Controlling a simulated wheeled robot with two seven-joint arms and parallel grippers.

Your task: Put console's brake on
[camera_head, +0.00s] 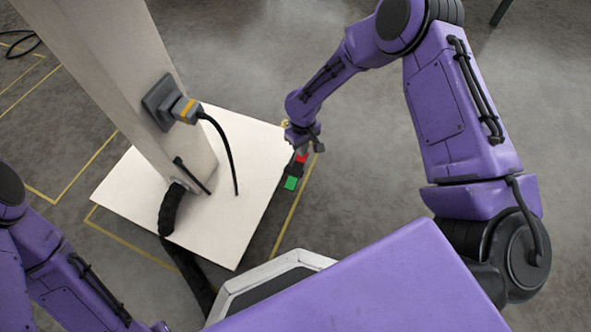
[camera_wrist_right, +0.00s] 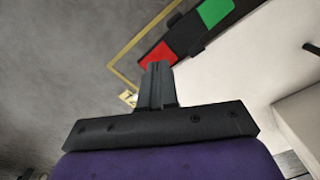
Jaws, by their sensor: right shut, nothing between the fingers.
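The console is a pale beige column (camera_head: 125,75) on a flat white base plate (camera_head: 240,150). A black brake pedal with a red end (camera_head: 301,158) and a green end (camera_head: 291,183) sits at the plate's right edge. In the right wrist view the red end (camera_wrist_right: 160,56) is just beyond my fingertips and the green end (camera_wrist_right: 215,11) is farther off, at the top. My right gripper (camera_wrist_right: 157,68) is shut and empty, close to the red end; I cannot tell whether it touches.
A grey plug with an orange band (camera_head: 184,108) and a black cable (camera_head: 228,150) is on the column. A thick black hose (camera_head: 171,208) runs down over the plate. Yellow lines (camera_head: 293,215) mark the floor. Open grey floor lies right of the plate.

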